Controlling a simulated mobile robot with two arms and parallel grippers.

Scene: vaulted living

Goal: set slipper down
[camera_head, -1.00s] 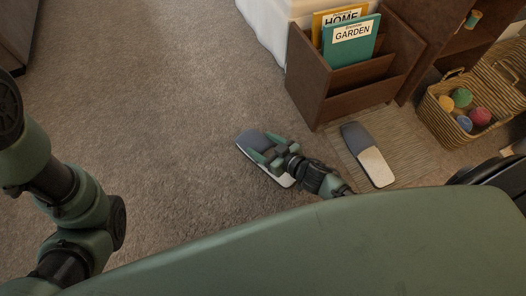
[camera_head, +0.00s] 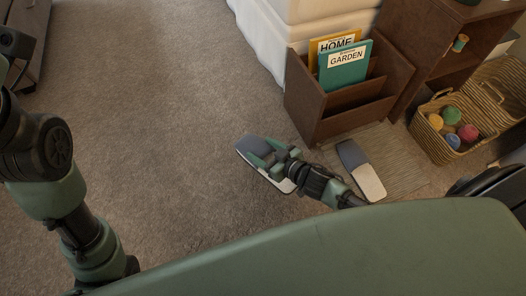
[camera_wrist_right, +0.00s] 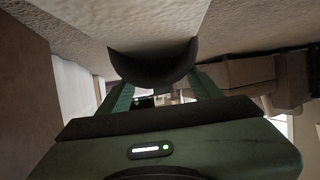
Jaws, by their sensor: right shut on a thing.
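A slipper with a grey-blue upper and a pale sole (camera_head: 252,146) is held in my right gripper (camera_head: 270,158). The gripper's fingers are shut on it, and it is over the carpet left of the mat; whether it touches the floor I cannot tell. In the right wrist view the slipper (camera_wrist_right: 152,68) shows as a dark curved end between the fingers (camera_wrist_right: 160,95). A second, similar slipper (camera_head: 362,172) lies on the woven mat (camera_head: 402,172). My left arm is at the left edge of the head view; its gripper is out of frame.
A brown magazine rack (camera_head: 345,128) with two magazines (camera_head: 345,66) stands behind the mat. A wicker basket (camera_head: 430,146) with several yarn balls is at the right, beside a brown shelf (camera_head: 425,50). Open carpet (camera_head: 170,120) lies to the left.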

